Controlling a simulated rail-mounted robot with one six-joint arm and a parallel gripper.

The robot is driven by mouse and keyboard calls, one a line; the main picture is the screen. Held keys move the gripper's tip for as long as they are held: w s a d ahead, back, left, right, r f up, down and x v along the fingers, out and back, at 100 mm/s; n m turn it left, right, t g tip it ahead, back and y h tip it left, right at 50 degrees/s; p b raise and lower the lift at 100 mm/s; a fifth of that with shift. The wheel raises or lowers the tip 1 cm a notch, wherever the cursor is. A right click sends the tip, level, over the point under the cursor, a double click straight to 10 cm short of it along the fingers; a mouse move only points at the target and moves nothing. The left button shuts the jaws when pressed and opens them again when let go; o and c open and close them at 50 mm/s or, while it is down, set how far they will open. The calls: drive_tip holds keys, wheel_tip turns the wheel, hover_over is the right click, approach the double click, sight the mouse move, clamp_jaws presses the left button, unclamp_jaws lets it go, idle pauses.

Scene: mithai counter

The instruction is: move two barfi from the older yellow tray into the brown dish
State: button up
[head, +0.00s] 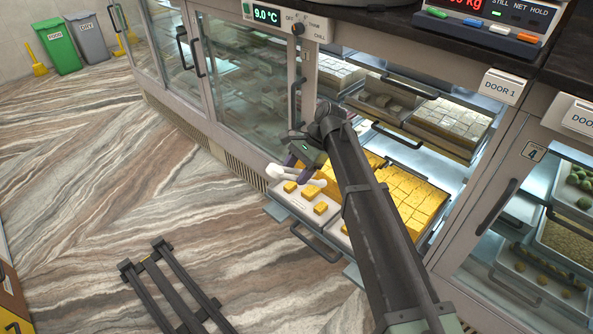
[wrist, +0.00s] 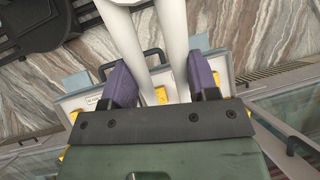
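My gripper (head: 299,177) hangs over the front end of a pulled-out metal tray (head: 283,203) holding a few loose yellow barfi (head: 320,208). Its purple jaws and two long white prongs stand apart, with no piece seen between them. In the wrist view my gripper (wrist: 161,75) covers much of this tray, and a barfi (wrist: 161,95) shows behind the prongs; contact cannot be told. A fuller tray of yellow barfi (head: 415,195) lies to the right, partly behind my arm. The tray's label is unreadable, so which is older cannot be told. No brown dish is visible.
A handle (head: 315,242) juts from the tray front. Trays of pale sweets (head: 450,122) sit above, inside the case. Glass doors (head: 240,85) stand left, a door frame (head: 485,170) right. The marbled floor (head: 110,180) is largely open.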

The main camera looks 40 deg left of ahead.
drive_tip(key=shift+s+d+f+m, duration=0.25)
drive_tip(key=shift+d+m, duration=0.15)
drive_tip(key=shift+m, duration=0.2)
wheel_tip(320, 180, down, 10)
drive_tip(key=b, duration=1)
